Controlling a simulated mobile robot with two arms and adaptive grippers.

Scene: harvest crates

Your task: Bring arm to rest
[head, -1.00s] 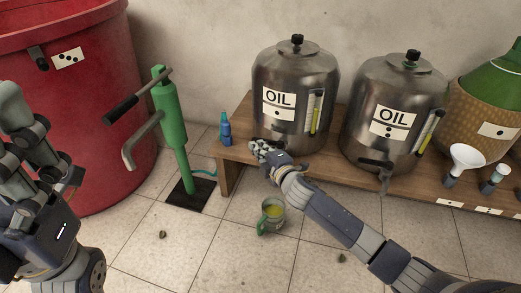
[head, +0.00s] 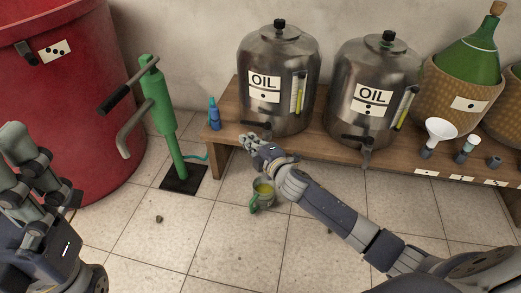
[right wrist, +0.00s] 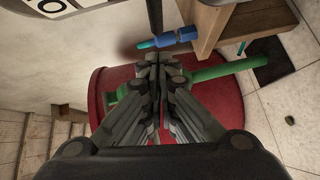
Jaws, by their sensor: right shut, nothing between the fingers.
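My right arm reaches in from the lower right of the head view. Its gripper (head: 252,144) is shut and empty, in front of the bench edge just below the tap of the left oil tank (head: 279,62). The right wrist view shows its dark fingers (right wrist: 160,66) together, near a blue bottle (right wrist: 178,38). My left gripper (head: 38,165) is at the left edge of the head view, fingers upward, in front of the red vat; whether it is open is unclear.
The wooden bench (head: 222,160) holds a second oil tank (head: 372,62), a wicker-covered green bottle (head: 462,100), a white funnel (head: 441,131) and the blue bottle. A green pump (head: 160,105) stands left, beside the red vat (head: 95,90). Tiled floor in front is mostly clear.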

